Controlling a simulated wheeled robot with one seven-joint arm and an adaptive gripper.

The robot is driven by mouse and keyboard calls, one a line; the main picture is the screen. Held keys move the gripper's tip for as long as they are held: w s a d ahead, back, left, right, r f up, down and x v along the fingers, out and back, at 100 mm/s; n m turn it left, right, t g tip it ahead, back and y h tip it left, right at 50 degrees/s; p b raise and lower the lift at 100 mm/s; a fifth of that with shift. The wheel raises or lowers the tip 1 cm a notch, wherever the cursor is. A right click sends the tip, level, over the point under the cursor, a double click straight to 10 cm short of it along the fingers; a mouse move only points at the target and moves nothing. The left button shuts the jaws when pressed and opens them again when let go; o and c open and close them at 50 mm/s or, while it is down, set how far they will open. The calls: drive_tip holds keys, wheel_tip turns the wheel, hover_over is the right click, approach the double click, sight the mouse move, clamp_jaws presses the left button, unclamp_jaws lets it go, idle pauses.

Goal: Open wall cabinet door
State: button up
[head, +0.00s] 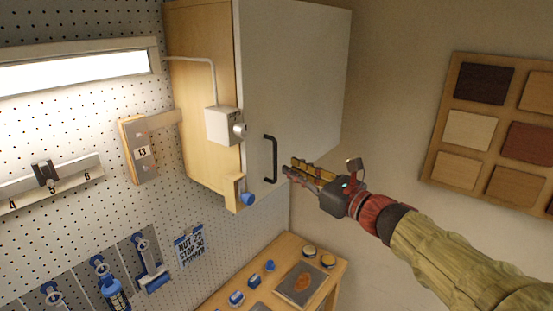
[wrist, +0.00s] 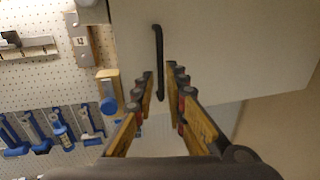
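The wall cabinet door (head: 300,75) is a pale grey panel on a wooden cabinet (head: 200,65), and it looks shut. A black vertical bar handle (head: 272,158) is mounted near its lower left edge. My gripper (head: 287,168) is just right of the handle's lower part in the head view. In the wrist view my gripper (wrist: 158,82) is open, with its two fingers apart. The handle (wrist: 158,60) shows ahead, its lower end between the fingertips in the picture. I cannot tell whether the fingers touch it.
A white box with a round knob (head: 224,125) is on the cabinet's side, with a blue knob (head: 248,198) below. A pegboard (head: 90,120) with blue tools is at left. A bench (head: 325,285) stands below. A sample board (head: 440,130) hangs at right.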

sight(276, 161)
drive_tip(key=p+x, duration=0.1)
drive_tip(key=x, duration=0.7)
drive_tip(key=shift+p, duration=0.35)
clamp_jaws()
drive_tip(key=shift+d, duration=0.15)
idle(0.3)
